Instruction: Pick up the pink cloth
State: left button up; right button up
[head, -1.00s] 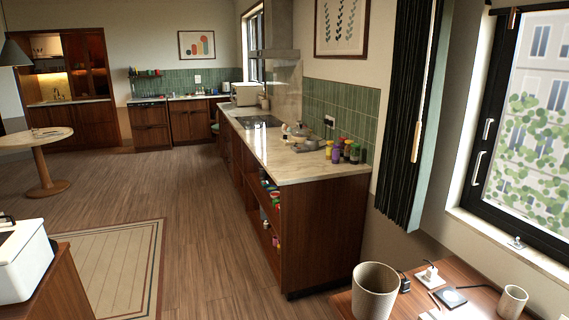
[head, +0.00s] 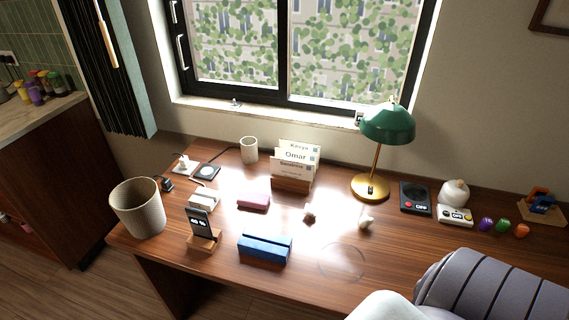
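The pink cloth (head: 254,200) looks like a small folded, flat pad in the head view. It lies on the wooden desk (head: 290,216), left of the desk's middle, in front of the wooden letter holder (head: 291,184) and behind the blue block-like holder (head: 264,249). Nothing covers it. Neither of my grippers is in view.
A phone on a wooden stand (head: 201,228), a white box (head: 203,201) and a beige bin (head: 138,207) stand left of the cloth. Small white items (head: 308,212) lie to its right. A green lamp (head: 387,124) stands farther right.

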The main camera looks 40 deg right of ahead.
aim_at(247, 198)
jog(key=z, duration=1)
